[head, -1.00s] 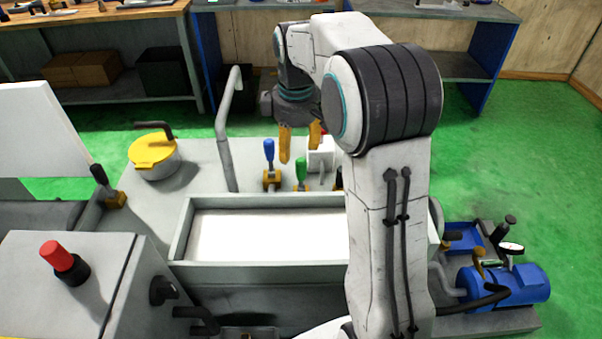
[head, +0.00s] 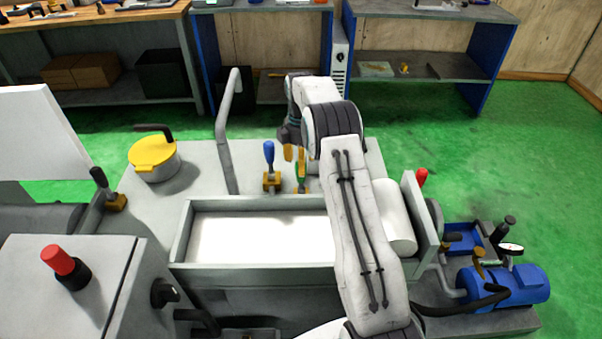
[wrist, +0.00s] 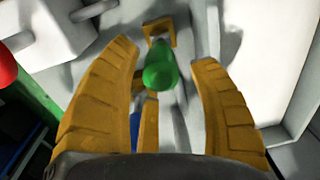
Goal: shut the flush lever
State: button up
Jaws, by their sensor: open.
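A lever with a green handle (wrist: 160,68) and a yellow base stands on the grey machine top, between the two yellow fingers of my gripper (wrist: 165,62) in the wrist view. The gripper is open, with a gap on each side of the handle. In the head view my gripper (head: 295,157) points down over this lever, and its finger hides part of the green handle (head: 303,186). A blue-handled lever (head: 269,154) stands upright just to the left. The frames do not show which lever is named the flush lever.
A bent grey pipe (head: 229,130) rises left of the levers. A pot with a yellow lid (head: 154,155) stands farther left. A grey trough (head: 260,262) lies in front of the levers. A white cylinder (head: 395,216) and a red knob (head: 421,177) are at right.

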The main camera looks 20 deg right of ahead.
aim_at(301, 178)
jog(key=shift+s+f+p, duration=0.15)
jog(key=shift+f+p, duration=0.6)
jog(key=shift+f, duration=1.85)
